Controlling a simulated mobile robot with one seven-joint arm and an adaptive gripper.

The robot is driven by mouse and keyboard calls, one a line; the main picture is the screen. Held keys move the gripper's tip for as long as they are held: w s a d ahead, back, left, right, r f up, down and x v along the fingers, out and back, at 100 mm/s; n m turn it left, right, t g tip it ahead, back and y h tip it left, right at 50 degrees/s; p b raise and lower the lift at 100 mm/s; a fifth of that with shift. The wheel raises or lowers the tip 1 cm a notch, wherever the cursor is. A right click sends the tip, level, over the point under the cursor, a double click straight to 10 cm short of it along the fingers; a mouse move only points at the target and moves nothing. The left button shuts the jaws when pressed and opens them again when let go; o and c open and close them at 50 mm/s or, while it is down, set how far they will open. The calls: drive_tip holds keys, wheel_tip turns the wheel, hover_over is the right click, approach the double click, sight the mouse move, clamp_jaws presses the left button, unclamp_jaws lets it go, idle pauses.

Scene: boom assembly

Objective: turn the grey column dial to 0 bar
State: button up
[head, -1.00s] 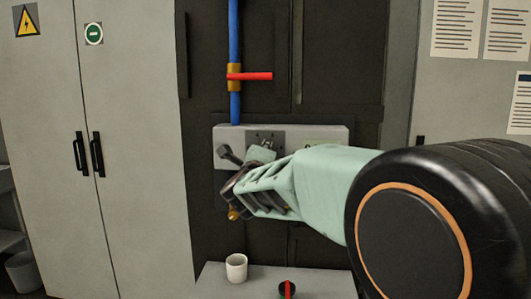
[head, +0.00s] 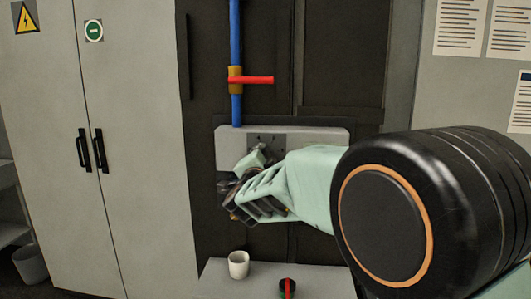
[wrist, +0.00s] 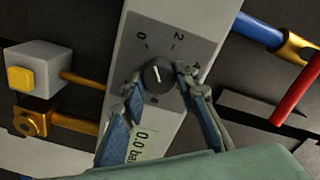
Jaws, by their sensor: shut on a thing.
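The dial (wrist: 158,75) is a round black knob with a thin white mark on a grey plate (wrist: 180,40) with a printed scale; 0 and 2 are readable. The white mark seems to lean toward the 0. A display (wrist: 143,148) below the dial reads about "0.0 bar", partly covered by a finger. My gripper (wrist: 160,82) has one finger on each side of the knob and is shut on it. In the head view my gripper (head: 240,190) is in front of the light wall panel (head: 320,137) and hides the dial.
A blue pipe (head: 235,45) with a red lever (head: 252,80) runs above the panel. A grey box with a yellow button (wrist: 22,78) and a brass fitting (wrist: 31,122) are near the fingers. A white cup (head: 238,265) and a red-and-black knob (head: 287,288) are on the bench below.

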drive_tip(key=shift+r+n+p, duration=0.15)
drive_tip(key=shift+n+p, duration=0.3)
drive_tip(key=shift+n, duration=0.65)
drive_tip(key=o, duration=1.1)
drive_tip(key=shift+o, duration=0.2)
drive_tip(key=s, duration=1.2)
drive_tip(key=shift+a, duration=0.2)
drive_tip(key=shift+f, duration=0.2)
